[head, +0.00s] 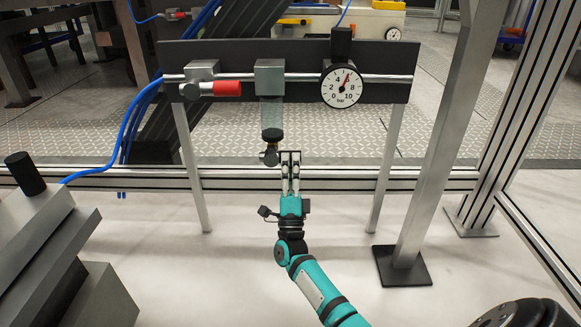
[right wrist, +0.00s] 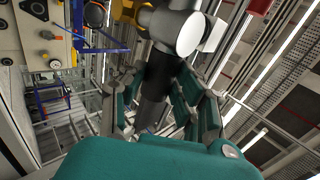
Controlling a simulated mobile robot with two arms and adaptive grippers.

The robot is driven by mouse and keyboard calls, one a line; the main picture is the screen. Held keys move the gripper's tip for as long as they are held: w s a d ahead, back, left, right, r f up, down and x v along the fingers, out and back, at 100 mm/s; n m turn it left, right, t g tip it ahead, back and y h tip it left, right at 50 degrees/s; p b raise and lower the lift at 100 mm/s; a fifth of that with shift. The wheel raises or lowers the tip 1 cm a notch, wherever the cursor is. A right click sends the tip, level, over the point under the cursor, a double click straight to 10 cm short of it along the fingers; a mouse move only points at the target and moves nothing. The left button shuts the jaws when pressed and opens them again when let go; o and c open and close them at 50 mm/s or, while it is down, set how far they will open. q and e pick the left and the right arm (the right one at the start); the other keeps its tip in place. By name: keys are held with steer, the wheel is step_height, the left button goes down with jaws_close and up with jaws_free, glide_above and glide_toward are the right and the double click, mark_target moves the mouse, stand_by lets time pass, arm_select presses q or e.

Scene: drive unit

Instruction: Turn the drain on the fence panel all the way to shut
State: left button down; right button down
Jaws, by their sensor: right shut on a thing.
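The fence panel (head: 300,55) is a dark board on legs, with a pipe along it. A filter unit (head: 270,77) hangs at its middle with a clear bowl below. The drain (head: 269,156) is the small dark fitting under the bowl. My right gripper (head: 290,157) is at the drain's right side, coming from the front. In the right wrist view its fingers are shut around a dark cylindrical handle (right wrist: 157,78), which joins a rounder grey part. The fingers partly hide the drain, and its exact turn angle cannot be told. My left gripper is not in view.
A red-handled valve (head: 225,88) sits left of the filter, and a pressure gauge (head: 342,86) to the right, its needle a little right of upright. Blue hoses (head: 133,118) run down the left. A grey stepped block (head: 35,235) stands front left. A slanted metal post (head: 440,150) stands right.

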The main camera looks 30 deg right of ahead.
mark_target(291, 157)
steer(key=shift+m, duration=0.4)
steer(key=c, duration=1)
jaws_free()
steer(key=shift+o, duration=0.2)
step_height(291, 157, up, 10)
